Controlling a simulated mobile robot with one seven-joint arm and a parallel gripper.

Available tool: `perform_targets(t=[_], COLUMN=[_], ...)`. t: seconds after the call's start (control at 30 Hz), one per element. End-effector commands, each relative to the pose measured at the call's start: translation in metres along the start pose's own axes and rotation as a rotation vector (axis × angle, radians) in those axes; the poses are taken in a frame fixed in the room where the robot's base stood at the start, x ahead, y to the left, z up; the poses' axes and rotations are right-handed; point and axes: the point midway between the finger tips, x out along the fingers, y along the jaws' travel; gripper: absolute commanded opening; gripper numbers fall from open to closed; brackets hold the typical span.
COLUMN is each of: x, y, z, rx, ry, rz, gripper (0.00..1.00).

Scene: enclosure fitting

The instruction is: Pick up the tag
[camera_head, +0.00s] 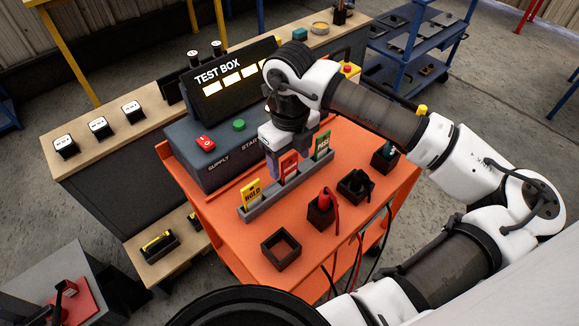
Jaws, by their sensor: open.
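Three upright tags stand in a grey slotted rack (270,203) on the orange table: a yellow tag marked HOLD (250,195), a red tag (289,166) in the middle, and a green tag (322,146) at the right. My gripper (281,168) is just above and behind the rack, at the red tag. It is open, with its fingers partly hidden; I cannot tell whether the fingers are around the red tag or only beside it.
The test box (228,115) stands behind the rack, with a red switch (206,142) and a green button (239,125). Dark holders, one with a red-handled probe (325,199), stand in front.

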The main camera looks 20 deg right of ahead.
Motion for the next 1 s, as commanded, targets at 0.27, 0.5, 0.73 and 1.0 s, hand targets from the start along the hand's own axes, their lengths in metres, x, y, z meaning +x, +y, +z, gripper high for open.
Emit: perform_targets(t=[0.27,0.5,0.73,1.0], x=[0.025,0.025,0.025,0.024], y=[0.001,0.000,0.000,0.000], z=[0.000,0.000,0.000,0.001], rx=[-0.001,-0.001,-0.001,-0.001], ry=[0.000,0.000,0.000,0.000], rz=[0.000,0.000,0.000,0.000], gripper=[0.65,0.58,0.28,0.18])
